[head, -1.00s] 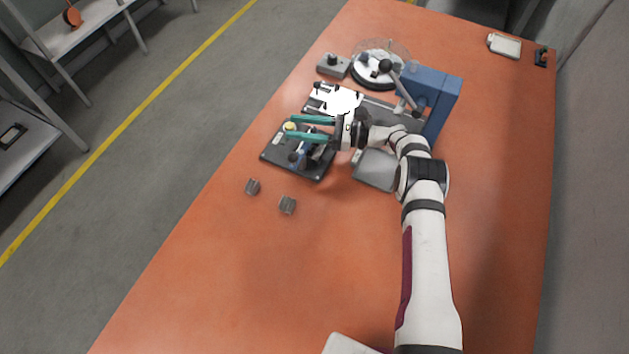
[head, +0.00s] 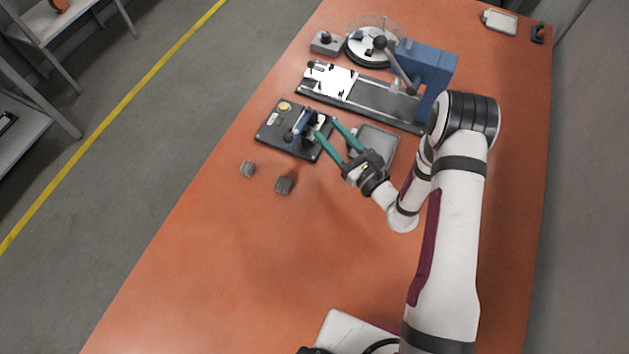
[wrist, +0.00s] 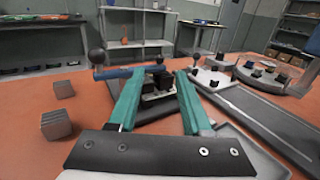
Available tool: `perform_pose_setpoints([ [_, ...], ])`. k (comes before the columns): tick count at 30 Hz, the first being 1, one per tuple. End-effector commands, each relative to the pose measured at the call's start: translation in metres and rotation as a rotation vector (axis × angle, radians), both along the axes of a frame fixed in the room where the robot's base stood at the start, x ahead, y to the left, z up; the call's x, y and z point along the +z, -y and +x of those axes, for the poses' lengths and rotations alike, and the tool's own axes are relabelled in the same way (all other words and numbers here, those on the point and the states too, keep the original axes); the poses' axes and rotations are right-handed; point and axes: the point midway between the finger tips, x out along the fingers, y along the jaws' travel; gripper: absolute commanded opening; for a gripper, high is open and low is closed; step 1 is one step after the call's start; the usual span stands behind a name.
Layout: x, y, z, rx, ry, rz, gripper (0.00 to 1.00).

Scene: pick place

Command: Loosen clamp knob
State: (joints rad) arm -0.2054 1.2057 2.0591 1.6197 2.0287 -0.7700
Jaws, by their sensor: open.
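A black base plate (head: 268,137) carries a small clamp fixture (head: 303,124) with a blue part and dark pieces. A yellow round piece (head: 284,106) sits near its far left corner. In the wrist view, the fixture (wrist: 156,82) shows between the fingertips, and a dark ball knob (wrist: 97,57) stands left of the left finger. I cannot tell for sure which piece is the clamp knob. My gripper (head: 326,127) has teal fingers spread apart and empty, at the right edge of the plate, pointing at the fixture. In the wrist view, its fingers (wrist: 158,76) hide parts of the fixture.
Two small grey blocks (head: 284,185) (head: 248,169) lie in front of the plate. A grey tray (head: 385,139) lies right of it. A long slide with a blue machine (head: 430,68) stands behind. The orange table (head: 230,260) is clear at front left.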

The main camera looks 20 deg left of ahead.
Motion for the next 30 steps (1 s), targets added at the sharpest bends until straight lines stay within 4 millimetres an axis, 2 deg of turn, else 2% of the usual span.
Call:
perform_pose_setpoints([
  [3, 0.000, 0.030, -0.015, -0.007, -0.005, 0.002, 0.49],
  [11, 0.066, 0.011, -0.041, 0.221, 0.077, 0.020, 0.49],
  [18, 0.120, 0.004, -0.081, 0.451, 0.156, -0.019, 0.49],
  [24, 0.155, 0.009, -0.127, 0.659, 0.234, -0.113, 0.49],
  [30, 0.174, 0.028, -0.174, 0.850, 0.309, -0.263, 0.49],
])
